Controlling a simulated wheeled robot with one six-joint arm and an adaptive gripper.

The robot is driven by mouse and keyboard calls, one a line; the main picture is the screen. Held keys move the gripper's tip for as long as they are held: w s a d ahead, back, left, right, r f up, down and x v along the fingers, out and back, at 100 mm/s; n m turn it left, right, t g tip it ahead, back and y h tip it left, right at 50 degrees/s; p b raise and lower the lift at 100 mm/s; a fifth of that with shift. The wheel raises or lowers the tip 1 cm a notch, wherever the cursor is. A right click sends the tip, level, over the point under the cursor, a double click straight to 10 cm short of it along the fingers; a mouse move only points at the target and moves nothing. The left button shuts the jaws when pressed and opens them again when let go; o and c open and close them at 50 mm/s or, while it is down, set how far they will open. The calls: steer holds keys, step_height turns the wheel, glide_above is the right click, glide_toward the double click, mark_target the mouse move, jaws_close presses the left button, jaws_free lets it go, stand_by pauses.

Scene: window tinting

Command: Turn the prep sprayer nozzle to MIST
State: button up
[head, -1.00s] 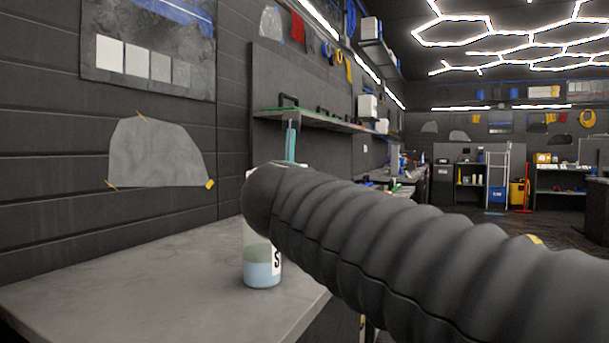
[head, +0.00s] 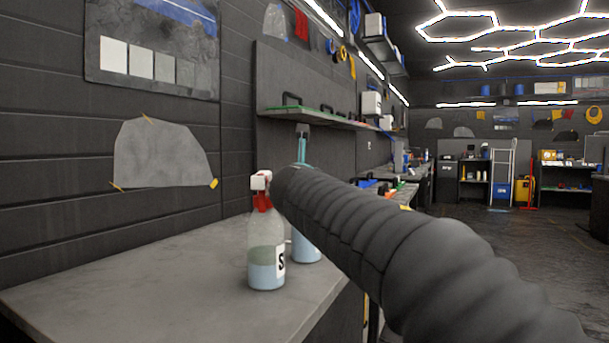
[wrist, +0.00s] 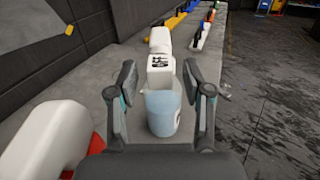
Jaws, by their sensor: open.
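A clear spray bottle (head: 266,250) with pale blue liquid, a red trigger and a white nozzle stands upright on the grey bench in the head view. Its label is only partly visible and its nozzle setting is unreadable. A second bottle with blue liquid (head: 306,248) stands behind it, mostly hidden by my arm. In the wrist view, my gripper (wrist: 158,78) is open, with a finger on each side of a white-and-blue bottle (wrist: 162,112); I cannot tell whether they touch it. A red-and-white sprayer head (wrist: 45,140) is close at lower left. I cannot tell which bottle is the prep sprayer.
The bench (head: 150,275) is clear at front left. A dark wall rises behind it, with a shelf (head: 325,118) above its far end. Colored tools (wrist: 190,22) lie farther along the bench. Open floor (wrist: 265,90) lies to the right.

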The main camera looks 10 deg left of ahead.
steer(key=shift+w, duration=0.1)
jaws_close()
steer(key=shift+m, duration=0.3)
steer(key=m+b, duration=0.2)
steer(key=m, duration=0.1)
steer(key=shift+f+m, duration=0.15)
steer(key=shift+m, duration=0.15)
steer(key=m+b, duration=0.2)
steer(key=m, duration=0.3)
steer(key=shift+a+m, duration=0.1)
steer(key=shift+m, duration=0.2)
steer(key=m+b, duration=0.2)
steer(key=m, duration=0.2)
steer(key=shift+r+m+b, duration=0.2)
steer(key=shift+m+b, duration=0.75)
steer(key=shift+m, duration=1.05)
